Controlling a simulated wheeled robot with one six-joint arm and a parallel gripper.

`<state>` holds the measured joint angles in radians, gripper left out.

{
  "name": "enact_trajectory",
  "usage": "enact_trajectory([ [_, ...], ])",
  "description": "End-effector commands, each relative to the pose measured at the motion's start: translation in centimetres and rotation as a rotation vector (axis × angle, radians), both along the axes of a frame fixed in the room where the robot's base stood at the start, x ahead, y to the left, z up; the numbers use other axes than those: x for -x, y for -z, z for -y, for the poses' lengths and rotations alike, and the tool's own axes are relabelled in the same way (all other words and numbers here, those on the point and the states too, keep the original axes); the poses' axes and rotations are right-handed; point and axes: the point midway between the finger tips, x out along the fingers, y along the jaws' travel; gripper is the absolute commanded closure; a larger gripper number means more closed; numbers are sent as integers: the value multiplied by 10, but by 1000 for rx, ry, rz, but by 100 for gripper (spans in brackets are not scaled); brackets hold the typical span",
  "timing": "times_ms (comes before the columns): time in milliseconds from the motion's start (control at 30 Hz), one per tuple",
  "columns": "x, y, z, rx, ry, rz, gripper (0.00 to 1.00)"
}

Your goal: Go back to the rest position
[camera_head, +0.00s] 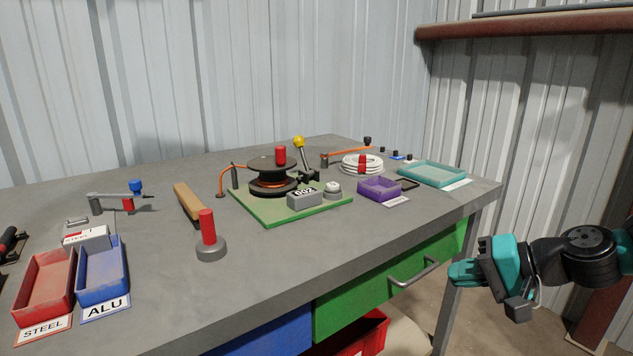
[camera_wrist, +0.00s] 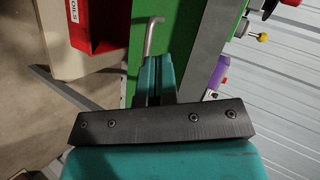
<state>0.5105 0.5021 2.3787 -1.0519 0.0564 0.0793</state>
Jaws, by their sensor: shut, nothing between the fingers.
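My gripper (camera_head: 466,274) is at the right in the head view, out in front of the bench's right front corner and below the level of its top. Its teal fingers are closed together with nothing between them. In the wrist view the shut fingers (camera_wrist: 153,78) point toward the green drawer (camera_wrist: 128,62) and its metal handle (camera_wrist: 153,36). I cannot tell in that view whether they touch the handle; in the head view the fingers appear to the right of the handle (camera_head: 414,274).
A red bin (camera_head: 365,335) stands below.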

Motion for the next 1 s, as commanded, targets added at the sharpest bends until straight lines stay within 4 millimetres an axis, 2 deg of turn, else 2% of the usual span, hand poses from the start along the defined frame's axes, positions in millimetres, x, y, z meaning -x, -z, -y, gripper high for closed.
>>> enact_trajectory([
  [33, 19, -14, -33, 88, -139, 12, 100],
  [100, 49, -25, -65, 206, -303, 12, 100],
  [200, 92, -38, -94, 359, -499, 22, 100],
  [367, 149, -52, -113, 546, -705, 42, 100],
  [600, 213, -69, -112, 744, -893, 82, 100],
  [633, 220, -71, -110, 766, -910, 88, 100],
  [700, 217, -97, -109, 761, -902, 76, 100],
  [867, 216, -134, -109, 759, -901, 75, 100],
  [1000, 216, -174, -110, 758, -900, 75, 100],
])
